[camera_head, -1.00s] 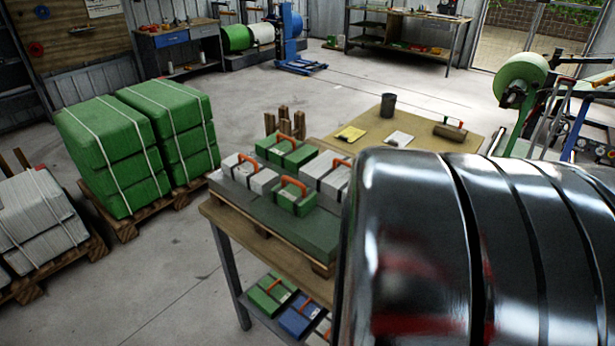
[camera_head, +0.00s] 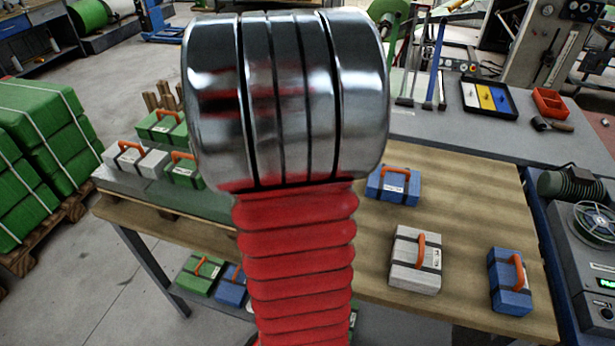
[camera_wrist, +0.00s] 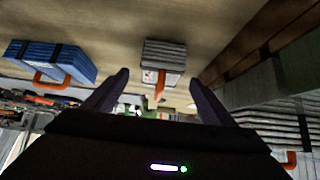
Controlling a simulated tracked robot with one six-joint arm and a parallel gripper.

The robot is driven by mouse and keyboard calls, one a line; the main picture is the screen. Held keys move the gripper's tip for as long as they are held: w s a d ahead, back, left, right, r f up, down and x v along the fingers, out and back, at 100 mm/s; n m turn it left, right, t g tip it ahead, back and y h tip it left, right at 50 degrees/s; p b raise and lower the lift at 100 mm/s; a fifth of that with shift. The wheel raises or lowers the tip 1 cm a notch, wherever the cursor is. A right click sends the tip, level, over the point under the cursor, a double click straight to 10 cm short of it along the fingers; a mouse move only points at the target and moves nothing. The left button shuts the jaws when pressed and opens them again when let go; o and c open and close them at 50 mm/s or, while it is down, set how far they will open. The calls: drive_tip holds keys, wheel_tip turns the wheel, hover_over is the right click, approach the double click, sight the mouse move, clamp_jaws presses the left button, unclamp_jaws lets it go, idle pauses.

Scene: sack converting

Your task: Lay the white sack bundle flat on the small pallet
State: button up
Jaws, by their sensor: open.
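The white sack bundle (camera_head: 416,260), greyish with dark straps and an orange handle, lies on the wooden table. In the wrist view the white bundle (camera_wrist: 163,55) shows ahead, between the fingertips in the picture, with its handle toward me. My gripper (camera_wrist: 157,90) is open and empty, apart from the bundle. The head view does not show the gripper; my arm fills its middle. The small pallet (camera_head: 165,212) is on the table's left part, carrying a dark green layer with white and green bundles on top. My arm hides its right part.
A blue bundle (camera_head: 510,280) lies right of the white one, and another blue bundle (camera_head: 393,185) lies behind it. Green stacked sacks (camera_head: 40,150) stand on the floor at left. A machine with a reel (camera_head: 597,222) is close at right. Bare tabletop surrounds the white bundle.

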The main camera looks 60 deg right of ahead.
drive_tip(key=shift+d+f, duration=0.45)
drive_tip(key=shift+x, duration=2.6)
drive_tip(key=shift+w+r, duration=0.15)
drive_tip(key=shift+c, duration=0.7)
drive_tip(key=c, duration=1.1)
drive_tip(key=shift+c, duration=0.2)
drive_tip(key=shift+r, duration=4.95)
